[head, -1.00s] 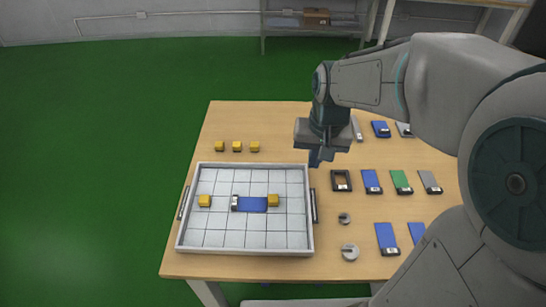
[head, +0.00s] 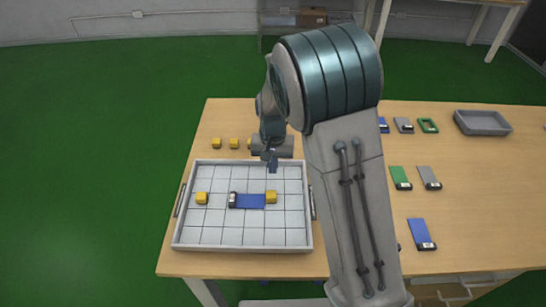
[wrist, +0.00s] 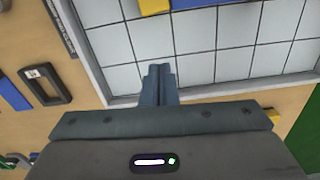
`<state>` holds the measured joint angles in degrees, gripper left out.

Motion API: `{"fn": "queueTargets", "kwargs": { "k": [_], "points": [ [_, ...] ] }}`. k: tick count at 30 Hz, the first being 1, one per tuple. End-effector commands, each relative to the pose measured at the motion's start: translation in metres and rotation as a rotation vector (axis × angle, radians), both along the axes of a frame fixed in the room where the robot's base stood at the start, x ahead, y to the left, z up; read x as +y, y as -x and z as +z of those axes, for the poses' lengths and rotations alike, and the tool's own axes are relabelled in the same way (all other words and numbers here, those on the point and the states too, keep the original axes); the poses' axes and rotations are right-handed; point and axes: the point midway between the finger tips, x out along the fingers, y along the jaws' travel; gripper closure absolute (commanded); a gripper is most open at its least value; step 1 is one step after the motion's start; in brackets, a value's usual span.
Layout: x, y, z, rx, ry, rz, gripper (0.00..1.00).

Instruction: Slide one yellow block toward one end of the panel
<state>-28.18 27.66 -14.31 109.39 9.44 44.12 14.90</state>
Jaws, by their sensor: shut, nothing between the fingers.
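A blue panel (head: 249,201) with a black-and-white end piece on its left lies on the gridded floor of a white tray (head: 240,236). One yellow block (head: 271,196) stands at the panel's right end, touching or nearly so. Another yellow block (head: 202,198) stands left of the panel, with a gap. My gripper (head: 272,165) is shut and empty above the tray's back edge, behind the right block. In the wrist view, the closed fingers (wrist: 158,72) point toward the right block (wrist: 153,6) and the panel (wrist: 190,4), both cut off at the top.
Several small yellow blocks (head: 234,143) sit on the table behind the tray, partly hidden by my gripper. A black frame (wrist: 47,84) lies beside the tray in the wrist view. Coloured plates (head: 422,234) and a grey bin (head: 482,123) lie to the right.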

Motion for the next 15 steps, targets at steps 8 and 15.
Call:
{"fn": "queueTargets", "kwargs": {
  "k": [8,15],
  "points": [
    [0.002,0.016,-0.037,0.001,-0.001,0.002,1.00],
    [0.004,0.037,-0.037,0.000,0.000,0.002,1.00]
  ]
}}
